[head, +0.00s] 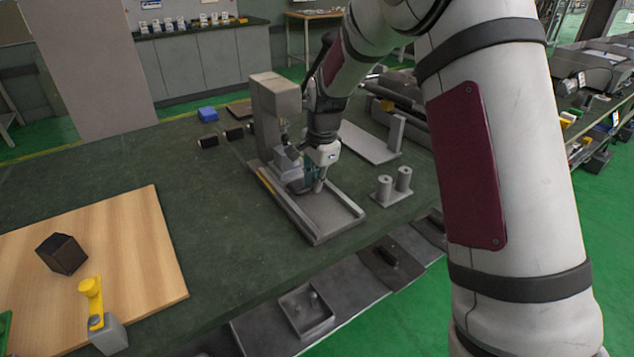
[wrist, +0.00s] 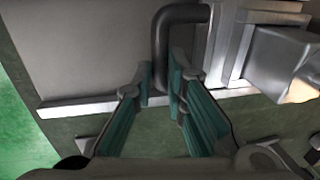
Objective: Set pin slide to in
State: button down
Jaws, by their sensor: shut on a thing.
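A grey fixture (head: 318,229) with a flat channelled bed and an upright block at its back stands on the dark green bench. My gripper (head: 318,188) points down over the bed, in front of the upright block. In the wrist view, the teal fingers of my gripper (wrist: 160,80) are closed around one leg of a dark bent handle (wrist: 181,14). The handle appears to belong to the slide on the fixture. A grey block with a pale tip (wrist: 285,65) lies to the right of the handle. My gripper and arm hide much of the slide in the head view.
Two grey posts on a plate (head: 393,187) stand right of the fixture. A wooden board (head: 120,235) at the left holds a dark cube (head: 61,254) and a yellow lever on a grey block (head: 92,300). Bench between board and fixture is clear.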

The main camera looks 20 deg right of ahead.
jog(key=shift+w+r, duration=0.15)
jog(key=shift+w, duration=0.1)
jog(key=c, duration=1.6)
grip_release()
notch_tip(320, 180, up, 12)
jog(key=s, duration=0.2)
jog(key=shift+d+f, duration=0.2)
jog(key=shift+d, duration=0.15)
jog(key=shift+s, duration=0.15)
